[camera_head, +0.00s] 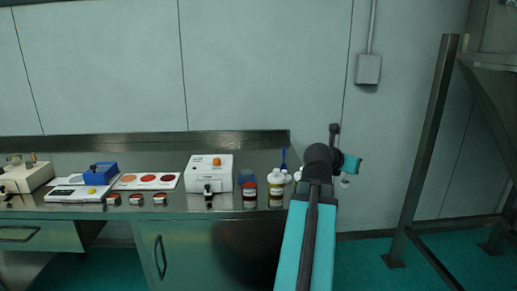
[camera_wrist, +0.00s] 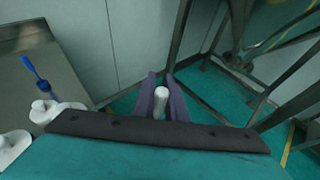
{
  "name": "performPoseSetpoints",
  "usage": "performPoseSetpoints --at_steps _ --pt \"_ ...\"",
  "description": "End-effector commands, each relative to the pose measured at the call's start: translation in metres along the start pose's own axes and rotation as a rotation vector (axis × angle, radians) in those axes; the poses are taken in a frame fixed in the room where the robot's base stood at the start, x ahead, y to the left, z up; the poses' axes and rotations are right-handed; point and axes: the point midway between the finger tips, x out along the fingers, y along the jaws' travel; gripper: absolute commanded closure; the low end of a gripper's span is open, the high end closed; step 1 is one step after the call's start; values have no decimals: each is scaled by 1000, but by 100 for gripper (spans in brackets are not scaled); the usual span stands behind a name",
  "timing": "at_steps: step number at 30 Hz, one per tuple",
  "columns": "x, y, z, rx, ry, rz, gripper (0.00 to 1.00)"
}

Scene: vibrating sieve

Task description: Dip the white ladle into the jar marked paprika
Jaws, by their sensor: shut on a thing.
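My gripper (camera_wrist: 161,84) is shut on the white ladle (camera_wrist: 161,102), whose pale rounded end shows between the two purple fingers in the wrist view. In the head view my gripper (camera_head: 346,174) is off the bench's right end, and a small white part of the ladle (camera_head: 345,184) shows below it. A jar with red contents (camera_head: 249,190) and a jar with yellow contents (camera_head: 276,184) stand near the bench's right end, left of my arm. Their labels are too small to read, so I cannot tell which is marked paprika. The rest of the ladle is hidden.
A white machine (camera_head: 208,173) stands left of the jars. A panel with red discs (camera_head: 148,181), several small tins (camera_head: 136,199) and a scale (camera_head: 78,193) lie farther left. A blue brush (camera_wrist: 36,74) stands upright near white containers (camera_wrist: 52,109). A metal frame (camera_head: 432,150) stands right.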

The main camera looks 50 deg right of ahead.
Motion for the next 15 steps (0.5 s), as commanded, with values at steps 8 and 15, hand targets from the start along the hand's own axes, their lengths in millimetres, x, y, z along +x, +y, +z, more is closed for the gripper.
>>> performPoseSetpoints --at_steps 8,15 --pt "9 -1 -22 0 0 -1 100" --pt "19 -1 -44 1 0 -2 100"
